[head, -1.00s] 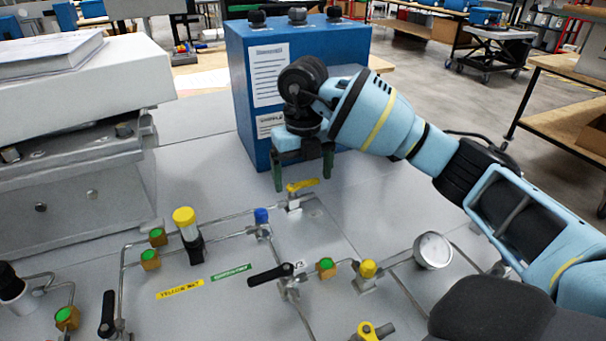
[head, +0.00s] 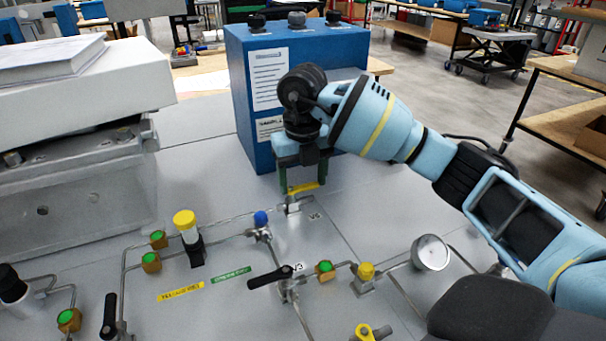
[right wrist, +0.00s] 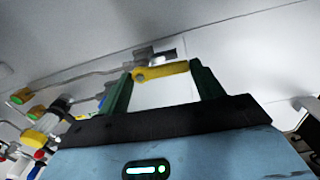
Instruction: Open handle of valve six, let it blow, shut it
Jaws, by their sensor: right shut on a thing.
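The yellow handle (head: 306,187) of a valve marked V6 sits at the back of the grey panel, just in front of the blue box. My right gripper (head: 302,183) points down over it, its two green fingers shut on the handle. In the right wrist view the yellow handle (right wrist: 164,71) spans the gap between the fingertips, one at each end. The handle lies roughly left to right in the head view. The valve body under it is partly hidden. My left gripper is not in view.
The blue box (head: 264,85) stands close behind my right gripper. In front are a black-handled valve V3 (head: 270,278), a blue-capped fitting (head: 261,219), a yellow-capped cylinder (head: 186,222) and a round gauge (head: 430,252). A grey machine block (head: 85,190) fills the left. Thin pipes link the fittings.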

